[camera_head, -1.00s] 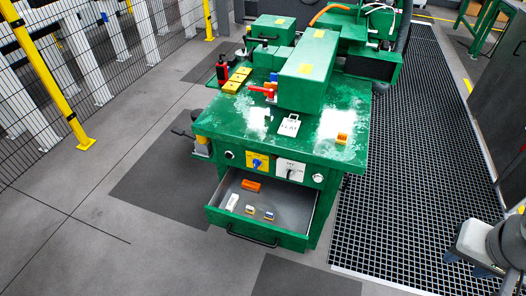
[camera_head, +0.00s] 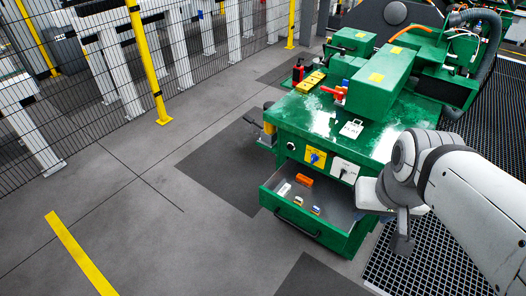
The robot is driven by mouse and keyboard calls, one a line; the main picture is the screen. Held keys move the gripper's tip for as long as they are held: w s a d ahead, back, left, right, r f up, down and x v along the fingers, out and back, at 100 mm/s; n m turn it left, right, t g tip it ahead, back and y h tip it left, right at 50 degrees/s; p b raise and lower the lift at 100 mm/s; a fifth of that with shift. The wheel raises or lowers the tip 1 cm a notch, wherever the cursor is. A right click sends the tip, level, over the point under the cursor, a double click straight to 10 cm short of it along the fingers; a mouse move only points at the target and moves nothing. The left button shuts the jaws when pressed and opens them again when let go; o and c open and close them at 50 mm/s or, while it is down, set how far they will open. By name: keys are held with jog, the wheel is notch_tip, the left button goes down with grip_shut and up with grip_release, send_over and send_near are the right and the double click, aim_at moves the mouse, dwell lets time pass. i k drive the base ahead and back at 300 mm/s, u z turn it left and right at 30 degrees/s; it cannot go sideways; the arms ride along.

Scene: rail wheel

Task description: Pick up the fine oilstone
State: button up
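I cannot tell which of these, if any, is the fine oilstone; labels are too small to read. My arm comes in from the right. Its grey end (camera_head: 402,242) hangs just right of the drawer, apart from the blocks. The fingers cannot be made out.
The green machine top (camera_head: 322,122) carries a white tag (camera_head: 351,129), a yellow block (camera_head: 311,82) and a red-handled part (camera_head: 334,93). A wire fence with a yellow post (camera_head: 147,62) stands at left. The floor left of the drawer is clear.

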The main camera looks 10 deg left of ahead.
aim_at(284, 191)
jog(key=u, duration=0.8)
jog(key=i, duration=0.95)
